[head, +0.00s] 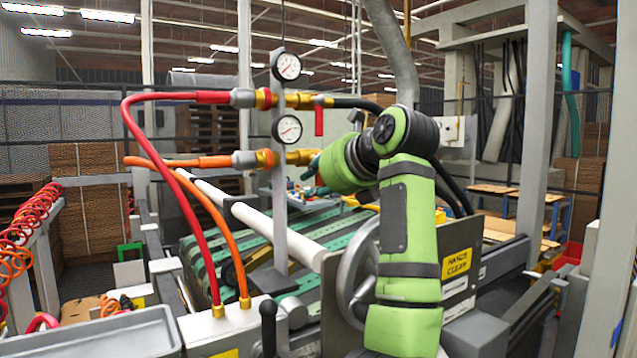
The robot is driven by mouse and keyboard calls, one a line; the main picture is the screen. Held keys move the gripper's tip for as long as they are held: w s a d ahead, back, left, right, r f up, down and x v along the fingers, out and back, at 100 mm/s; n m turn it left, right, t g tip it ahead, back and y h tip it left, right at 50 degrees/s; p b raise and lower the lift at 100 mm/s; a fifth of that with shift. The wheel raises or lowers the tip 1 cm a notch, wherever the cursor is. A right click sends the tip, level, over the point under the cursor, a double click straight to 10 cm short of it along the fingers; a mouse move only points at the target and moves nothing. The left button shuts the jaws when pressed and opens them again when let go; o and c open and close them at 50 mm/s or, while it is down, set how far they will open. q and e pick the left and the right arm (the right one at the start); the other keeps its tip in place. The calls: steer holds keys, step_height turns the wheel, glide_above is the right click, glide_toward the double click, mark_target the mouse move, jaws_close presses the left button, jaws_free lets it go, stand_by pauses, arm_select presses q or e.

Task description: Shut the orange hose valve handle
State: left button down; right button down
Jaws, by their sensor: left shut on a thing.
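The orange hose (181,163) runs along the lower pipe to a brass valve (300,157) on the grey post. The orange handle itself cannot be made out; my green wrist and gripper cover the place beside this valve. My left gripper (313,168) is at the right end of the valve, mostly hidden by its own wrist, and is shut on what appears to be the handle. Whether the handle lies along or across the pipe cannot be seen. My right gripper is not in view.
Above it, the red hose (172,97) feeds a valve whose red handle (319,120) hangs down. Two round gauges (286,66) sit on the post (279,215). A handwheel (352,270) and a "hands clear" panel (457,263) stand close to my arm. A grey tray (110,335) is front left.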

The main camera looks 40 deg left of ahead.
arm_select(q)
steer(key=c, duration=1.2)
jaws_free()
steer(key=shift+a, duration=0.1)
steer(key=shift+o, duration=0.8)
steer(key=shift+a, duration=0.15)
